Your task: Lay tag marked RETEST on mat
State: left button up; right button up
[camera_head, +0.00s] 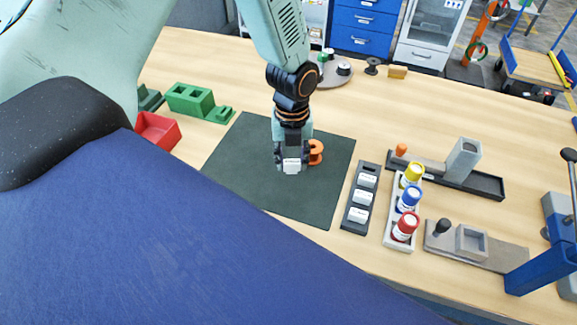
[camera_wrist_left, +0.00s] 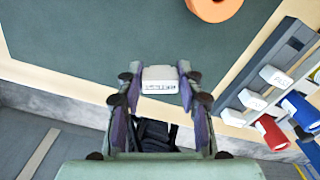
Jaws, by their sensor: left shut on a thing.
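My left gripper (camera_head: 291,165) is shut on a white tag (camera_head: 292,166) with dark print too small to read for certain. In the left wrist view the tag (camera_wrist_left: 159,80) sits between the fingertips of my left gripper (camera_wrist_left: 160,88), with its printed face showing. It is over the dark green mat (camera_head: 225,175); whether it touches the mat I cannot tell. The mat also fills much of the left wrist view (camera_wrist_left: 90,40). An orange spool (camera_head: 316,152) stands on the mat just right of the gripper. My right gripper is not in view.
A dark rack (camera_head: 369,166) with white tags (camera_head: 362,198) stands right of the mat. Beside it a tray holds yellow, blue and red-labelled bottles (camera_head: 407,200). Grey fixtures (camera_head: 470,242) stand farther right. Green blocks (camera_head: 190,99) and a red bin (camera_head: 158,131) are left.

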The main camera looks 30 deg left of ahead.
aim_at(292, 173)
pick_arm(q)
jog(key=f, duration=0.2)
jog(key=shift+d+f, duration=0.2)
jog(key=shift+f, duration=0.1)
jog(key=shift+s+f, duration=0.2)
jog(key=shift+f, duration=0.25)
jog(key=shift+a, duration=0.1)
jog(key=shift+a+f, duration=0.1)
jog(key=shift+w+f, duration=0.1)
jog(key=shift+f, duration=0.05)
jog(key=o, duration=0.8)
jog(key=shift+d, duration=0.2)
jog(key=shift+o, duration=0.4)
